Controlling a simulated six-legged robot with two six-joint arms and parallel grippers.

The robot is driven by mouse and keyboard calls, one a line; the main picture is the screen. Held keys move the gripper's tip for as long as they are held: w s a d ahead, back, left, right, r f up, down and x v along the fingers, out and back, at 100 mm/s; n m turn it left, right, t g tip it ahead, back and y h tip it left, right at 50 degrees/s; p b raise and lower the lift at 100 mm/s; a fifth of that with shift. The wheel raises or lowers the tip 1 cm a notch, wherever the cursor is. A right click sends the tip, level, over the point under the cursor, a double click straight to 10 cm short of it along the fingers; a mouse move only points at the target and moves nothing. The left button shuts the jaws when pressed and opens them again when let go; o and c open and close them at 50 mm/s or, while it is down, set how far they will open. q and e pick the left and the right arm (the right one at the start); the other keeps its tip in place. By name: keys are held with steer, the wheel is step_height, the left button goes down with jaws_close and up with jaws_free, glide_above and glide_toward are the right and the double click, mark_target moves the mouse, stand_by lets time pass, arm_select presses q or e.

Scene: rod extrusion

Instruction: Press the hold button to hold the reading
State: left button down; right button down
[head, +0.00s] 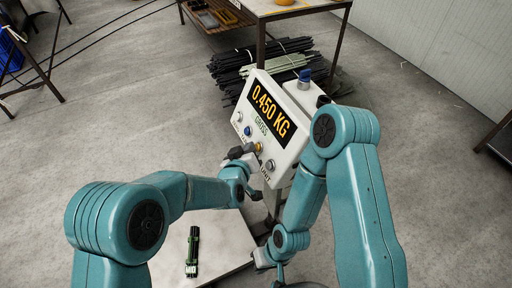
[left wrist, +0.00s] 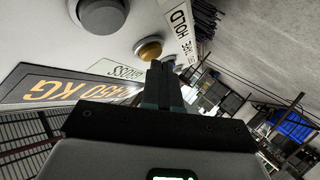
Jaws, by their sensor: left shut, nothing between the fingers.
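The scale's display head (head: 285,130) is a white tilted box reading 0.450 KG, with GROSS below. Its lower edge carries a row of round buttons. The gold hold button (head: 259,147) lies between grey and blue ones; in the left wrist view the gold button (left wrist: 150,50) shows near a HOLD label (left wrist: 178,20). My left gripper (head: 232,158) is shut and empty at the panel's lower edge. In the left wrist view its fingertips (left wrist: 162,68) overlap the button's lower side; contact cannot be told. My right gripper (head: 262,257) is low beside the scale's post, its jaws unclear.
Open floor is at the left.

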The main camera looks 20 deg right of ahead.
arm_select(q)
steer(key=shift+s+d+f+b, duration=0.15)
steer(key=shift+d+f+b, duration=0.35)
steer(key=shift+d, duration=0.15)
stand_by(0.8)
steer(key=shift+s+a+r, duration=0.2)
steer(key=shift+a+r, duration=0.35)
steer(key=shift+a, duration=0.3)
steer(key=shift+w+a, duration=0.1)
steer(key=a, duration=0.1)
steer(key=a+r+b, duration=0.1)
steer(key=a, duration=0.1)
steer(key=a+r, duration=0.1)
steer(key=shift+a+r, duration=0.1)
steer(key=shift+a, duration=0.15)
stand_by(0.4)
